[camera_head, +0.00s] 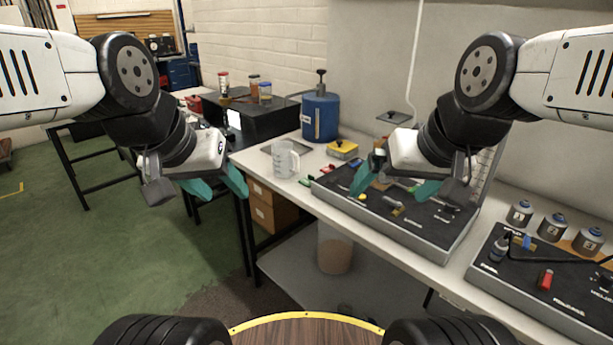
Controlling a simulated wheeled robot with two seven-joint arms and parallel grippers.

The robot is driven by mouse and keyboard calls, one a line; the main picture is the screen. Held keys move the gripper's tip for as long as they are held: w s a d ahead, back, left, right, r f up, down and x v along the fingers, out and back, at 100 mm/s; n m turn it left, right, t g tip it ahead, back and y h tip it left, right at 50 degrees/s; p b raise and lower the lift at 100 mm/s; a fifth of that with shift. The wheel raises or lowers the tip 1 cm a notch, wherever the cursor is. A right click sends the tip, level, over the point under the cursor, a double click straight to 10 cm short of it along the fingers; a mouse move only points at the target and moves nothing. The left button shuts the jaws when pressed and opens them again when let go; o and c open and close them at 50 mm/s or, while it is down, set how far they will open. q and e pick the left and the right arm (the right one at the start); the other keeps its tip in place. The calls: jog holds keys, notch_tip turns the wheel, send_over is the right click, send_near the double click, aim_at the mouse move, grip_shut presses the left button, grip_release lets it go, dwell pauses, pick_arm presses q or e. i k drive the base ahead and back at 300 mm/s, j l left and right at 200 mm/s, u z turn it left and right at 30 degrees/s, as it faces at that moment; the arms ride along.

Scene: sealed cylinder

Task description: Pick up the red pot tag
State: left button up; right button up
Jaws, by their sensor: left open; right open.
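A small red tag (325,170) lies on the pale workbench (270,160), between the clear measuring jug and the grey tool tray. Small green pieces lie close to it; it is too small to make out in detail. My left gripper (215,186) is open and empty, with teal fingers, in the air left of the bench and left of the tag. My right gripper (394,186) is open and empty, in front of the tool tray in the picture and right of the tag. It hides part of that tray.
The measuring jug (285,159) stands left of the tag. A blue cylinder (320,117) stands behind, near a yellow-topped box (343,149). The grey tool tray (440,245) fills the middle bench. Several grey cans and another tray (570,311) are at right.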

aim_at(331, 167)
jog(key=i+j+z, duration=0.4)
jog(key=i, duration=0.2)
jog(key=i+j+z, duration=0.35)
jog(key=i+j, duration=0.15)
jog(key=j, duration=0.15)
